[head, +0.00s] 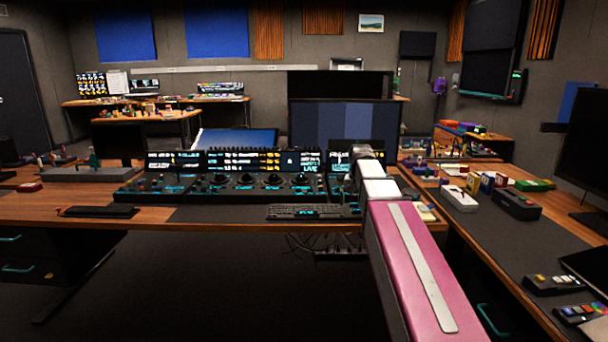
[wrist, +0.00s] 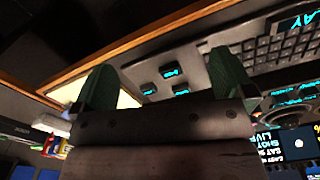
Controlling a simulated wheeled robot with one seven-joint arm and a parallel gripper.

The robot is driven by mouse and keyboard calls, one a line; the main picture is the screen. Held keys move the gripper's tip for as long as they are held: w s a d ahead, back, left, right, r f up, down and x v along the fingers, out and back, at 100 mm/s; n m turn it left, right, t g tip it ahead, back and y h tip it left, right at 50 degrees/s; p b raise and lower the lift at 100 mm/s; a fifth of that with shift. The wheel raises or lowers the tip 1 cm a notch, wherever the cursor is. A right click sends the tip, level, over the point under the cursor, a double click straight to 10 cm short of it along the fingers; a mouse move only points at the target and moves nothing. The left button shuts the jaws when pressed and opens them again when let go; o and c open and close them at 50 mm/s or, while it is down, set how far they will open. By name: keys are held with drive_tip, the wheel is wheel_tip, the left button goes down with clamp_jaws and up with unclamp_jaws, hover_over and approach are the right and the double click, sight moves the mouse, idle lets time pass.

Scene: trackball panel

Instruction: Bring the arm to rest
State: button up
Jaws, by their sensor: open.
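My arm (head: 412,265), pink with a pale strip, reaches forward from the lower right of the head view over the front edge of the desk. Its far end is near the right end of the trackball panel (head: 240,190). My gripper (wrist: 160,82) shows in the wrist view with two green fingers spread apart and nothing between them. Beyond the fingers are dark panel keys (wrist: 172,72) with cyan marks and a pale sheet (wrist: 125,98). The arm hides the gripper in the head view, and I cannot tell its exact height above the desk.
A keyboard (head: 305,212) lies in front of the panel, with a monitor (head: 345,125) behind. A dark flat device (head: 98,211) lies at left. The floor (head: 210,285) before the desk is clear.

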drive_tip(key=s+f+n, duration=0.1)
drive_tip(key=s+f, duration=0.8)
drive_tip(key=f, duration=0.4)
drive_tip(key=s+f+n, duration=0.2)
drive_tip(key=s+f, duration=0.8)
drive_tip(key=f, duration=0.4)
drive_tip(key=shift+f, duration=0.2)
drive_tip(key=shift+c, duration=0.3)
